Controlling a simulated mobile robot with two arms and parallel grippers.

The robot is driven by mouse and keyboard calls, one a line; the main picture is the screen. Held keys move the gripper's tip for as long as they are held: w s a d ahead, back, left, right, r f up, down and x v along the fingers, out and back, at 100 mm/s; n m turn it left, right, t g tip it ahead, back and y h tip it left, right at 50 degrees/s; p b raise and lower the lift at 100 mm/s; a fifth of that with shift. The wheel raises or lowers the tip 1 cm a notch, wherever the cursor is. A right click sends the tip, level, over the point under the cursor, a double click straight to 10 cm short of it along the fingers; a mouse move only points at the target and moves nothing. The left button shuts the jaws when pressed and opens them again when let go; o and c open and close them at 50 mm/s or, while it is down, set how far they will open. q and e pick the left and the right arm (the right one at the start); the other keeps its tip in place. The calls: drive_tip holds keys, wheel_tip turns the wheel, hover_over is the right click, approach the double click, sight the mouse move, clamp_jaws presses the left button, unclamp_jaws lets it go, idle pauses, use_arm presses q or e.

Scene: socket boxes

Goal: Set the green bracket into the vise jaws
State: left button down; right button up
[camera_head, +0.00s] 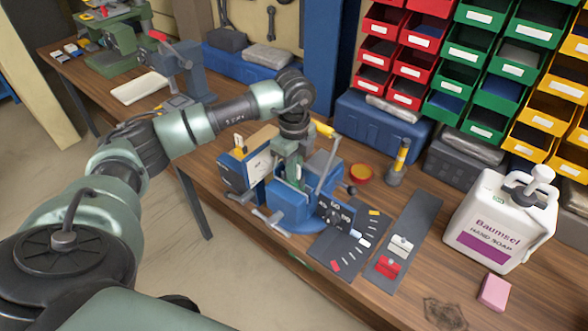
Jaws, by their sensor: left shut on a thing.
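The blue vise (289,207) stands near the front edge of the wooden workbench, its jaws facing up. My left arm reaches in from the left, and my left gripper (292,160) points down right above the vise. It is shut on the green bracket (299,181), which shows only as a small green part at the jaws. The gripper and vise hide most of the bracket, so I cannot tell whether it is seated or just held between the jaws. My right gripper is not in view.
A dark mat (346,247) with small bits lies right of the vise. A grey strip (408,240) holds red and white pieces. A white soap jug (497,222), pink block (494,292) and orange-red bowl (361,174) stand nearby. Coloured bins (470,60) line the back.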

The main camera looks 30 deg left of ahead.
use_arm(q)
drive_tip(key=c, duration=1.5)
unclamp_jaws()
wheel_tip(320, 180, up, 8)
drive_tip(key=shift+f+b, duration=0.1)
drive_tip(key=shift+b, duration=1.05)
